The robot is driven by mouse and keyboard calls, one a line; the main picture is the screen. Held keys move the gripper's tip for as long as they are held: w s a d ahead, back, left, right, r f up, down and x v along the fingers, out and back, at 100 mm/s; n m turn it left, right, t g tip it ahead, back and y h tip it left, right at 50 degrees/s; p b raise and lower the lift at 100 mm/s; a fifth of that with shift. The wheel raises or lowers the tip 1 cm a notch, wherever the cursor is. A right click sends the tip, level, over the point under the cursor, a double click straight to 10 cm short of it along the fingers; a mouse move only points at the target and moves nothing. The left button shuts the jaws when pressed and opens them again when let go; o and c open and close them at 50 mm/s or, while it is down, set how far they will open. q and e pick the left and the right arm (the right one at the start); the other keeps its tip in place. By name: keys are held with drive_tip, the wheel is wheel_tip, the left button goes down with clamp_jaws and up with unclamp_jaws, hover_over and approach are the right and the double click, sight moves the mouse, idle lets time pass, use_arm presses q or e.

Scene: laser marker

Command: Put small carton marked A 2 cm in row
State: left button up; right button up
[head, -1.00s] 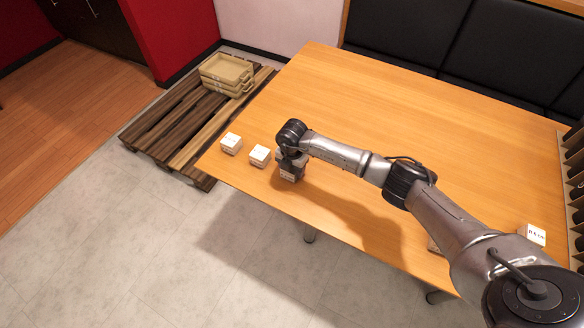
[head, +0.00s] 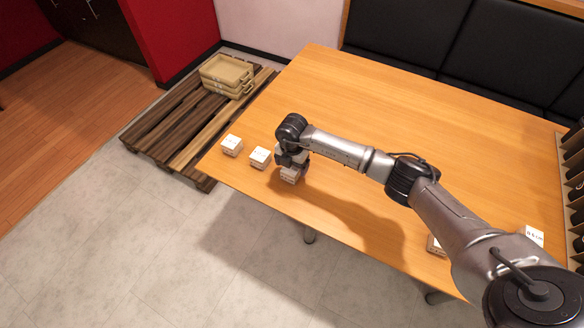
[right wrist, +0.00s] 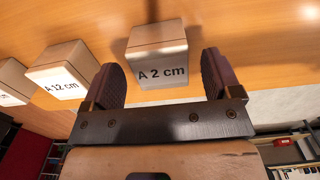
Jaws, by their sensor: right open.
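The small white carton marked A 2 cm (head: 290,176) stands upright on the table near its front edge, at the right end of a row. It shows in the right wrist view (right wrist: 159,62) with its label facing me. My right gripper (head: 290,158) is open just above and behind this carton, its fingers spread to either side and apart from it. The carton marked A 12 cm (right wrist: 62,72) is to its left with a gap, and it shows in the head view (head: 260,156). A third carton (head: 231,145) stands at the left end. My left gripper is out of view.
The wooden table (head: 400,110) is clear at the back. Two more cartons, one (head: 535,235) by the dark rack (head: 577,190) and one (head: 434,246) partly behind my arm, are at the right. Stacked tan trays (head: 228,72) sit on a pallet at the left.

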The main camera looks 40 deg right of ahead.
sight(292, 167)
wheel_tip(292, 167, up, 9)
drive_tip(key=p, duration=0.1)
